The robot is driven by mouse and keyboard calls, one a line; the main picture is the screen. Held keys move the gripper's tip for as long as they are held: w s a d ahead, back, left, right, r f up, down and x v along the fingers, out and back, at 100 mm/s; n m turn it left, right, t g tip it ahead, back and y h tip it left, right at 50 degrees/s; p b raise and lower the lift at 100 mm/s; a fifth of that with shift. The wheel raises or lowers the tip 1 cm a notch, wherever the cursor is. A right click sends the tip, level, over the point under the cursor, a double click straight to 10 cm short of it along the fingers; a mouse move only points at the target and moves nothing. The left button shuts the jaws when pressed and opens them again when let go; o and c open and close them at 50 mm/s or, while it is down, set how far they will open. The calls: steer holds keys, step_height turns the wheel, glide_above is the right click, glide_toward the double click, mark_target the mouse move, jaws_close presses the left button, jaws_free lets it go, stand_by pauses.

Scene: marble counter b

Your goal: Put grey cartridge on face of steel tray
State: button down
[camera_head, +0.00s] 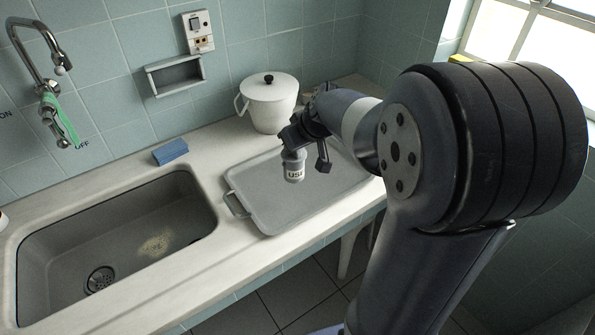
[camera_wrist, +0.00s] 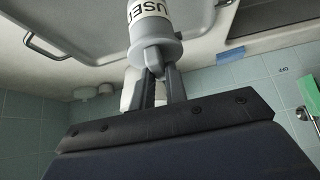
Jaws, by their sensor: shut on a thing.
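The grey cartridge (camera_head: 294,166) has a white label with dark letters, and it hangs upright above the steel tray. My gripper (camera_head: 298,142) is shut on its narrow top end. In the wrist view the cartridge (camera_wrist: 153,32) sits between the two fingers of my gripper (camera_wrist: 154,75), and its far end is cut off by the frame edge. The steel tray (camera_head: 262,210) lies flat on the counter right of the sink, with a wire handle at its left. The tray also shows in the wrist view (camera_wrist: 85,28). My arm hides the tray's right part.
A sink (camera_head: 120,240) is set in the counter (camera_head: 190,262) at the left. A blue sponge (camera_head: 170,152) lies behind it. A white lidded pot (camera_head: 268,103) stands behind the tray near the tiled wall. A tap (camera_head: 40,60) with a green cloth hangs over the sink.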

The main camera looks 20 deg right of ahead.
mark_target(295, 168)
step_height(295, 168, down, 8)
steer(key=shift+f+b, duration=0.15)
steer(key=shift+b, duration=0.3)
steer(key=shift+f, duration=0.1)
steer(key=c, duration=1.4)
jaws_free()
steer(key=shift+r, duration=0.2)
steer(key=v, duration=1.1)
steer(key=shift+s+r, duration=0.25)
steer(key=shift+r, duration=0.05)
